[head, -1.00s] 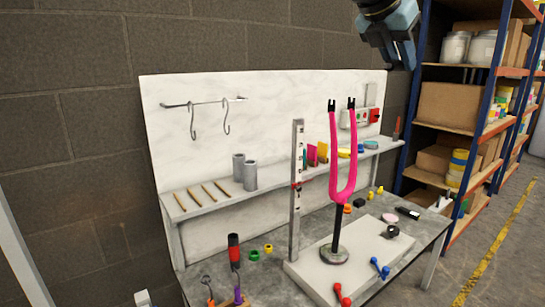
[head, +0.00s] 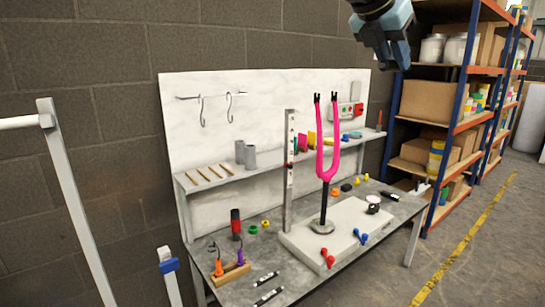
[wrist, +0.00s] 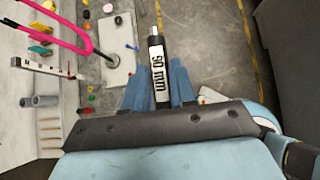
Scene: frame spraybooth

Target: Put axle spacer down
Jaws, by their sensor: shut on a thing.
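The axle spacer (wrist: 158,62) is a dark cylinder with a white label reading "90 mm" and a pale tip, in the wrist view. My gripper (wrist: 160,88) has its blue fingers on either side of it and is shut on it. In the head view my gripper (head: 397,57) is at the top right, high above the workbench and in front of the shelving. The spacer cannot be made out there. Two black-and-white labelled bars (head: 266,278) lie on the front left of the workbench (head: 232,292).
A pink fork (head: 327,160) stands upright on a pale base plate (head: 300,240), beside an upright scale (head: 289,170). A tool block (head: 232,273) and several small coloured parts lie around. A ledge (head: 225,175) runs along the white back panel. Blue shelving (head: 440,130) stands at right.

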